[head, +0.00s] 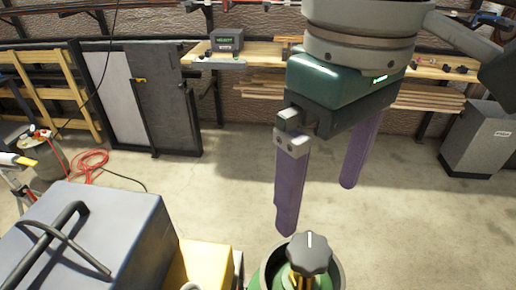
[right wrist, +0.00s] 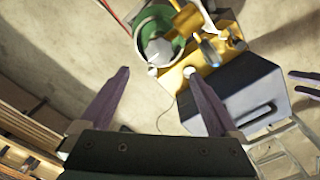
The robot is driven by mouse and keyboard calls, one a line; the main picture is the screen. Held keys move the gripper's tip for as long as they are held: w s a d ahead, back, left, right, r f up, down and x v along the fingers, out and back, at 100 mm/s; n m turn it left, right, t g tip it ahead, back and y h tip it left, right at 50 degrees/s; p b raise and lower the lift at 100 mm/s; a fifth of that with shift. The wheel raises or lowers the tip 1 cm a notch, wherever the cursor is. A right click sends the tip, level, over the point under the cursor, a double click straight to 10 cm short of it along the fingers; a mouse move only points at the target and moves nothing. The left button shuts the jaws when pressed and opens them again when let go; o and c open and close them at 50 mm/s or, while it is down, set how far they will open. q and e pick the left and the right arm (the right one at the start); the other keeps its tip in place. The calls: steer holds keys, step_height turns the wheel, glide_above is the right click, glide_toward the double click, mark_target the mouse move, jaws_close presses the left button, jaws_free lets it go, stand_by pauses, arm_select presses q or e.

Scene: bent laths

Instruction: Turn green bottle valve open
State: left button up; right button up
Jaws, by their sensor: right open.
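The green bottle (head: 268,275) stands at the bottom edge of the head view, partly cut off. On top it has a dark lobed valve knob (head: 308,256) with a white mark, above a brass stem and inside a grey collar. My right gripper (head: 318,211) is open and empty, its purple fingers pointing down above and behind the knob. The fingers do not straddle the knob. The right wrist view shows the bottle (right wrist: 149,27) beyond the fingertips, with the knob (right wrist: 158,50) shining pale. Two purple fingers at that view's right edge look like my left gripper (right wrist: 292,82).
A dark grey box-shaped machine (head: 110,225) with a black handle stands left of the bottle, with a yellow part (head: 205,262) between them. A workbench (head: 265,53) runs along the back wall. A grey cabinet (head: 478,140) stands at right. The floor between is clear.

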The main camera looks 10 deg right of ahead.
mark_target(310, 250)
steer(key=f, duration=0.4)
steer(key=f+p, duration=0.1)
steer(key=f, duration=0.4)
steer(key=shift+s+d, duration=0.15)
steer(key=shift+d, duration=0.05)
steer(key=shift+f, duration=0.4)
steer(key=c, duration=1.4)
arm_select(q)
steer(key=shift+s+d+r, duration=0.15)
steer(key=shift+d+r, duration=0.05)
steer(key=shift+r, duration=0.2)
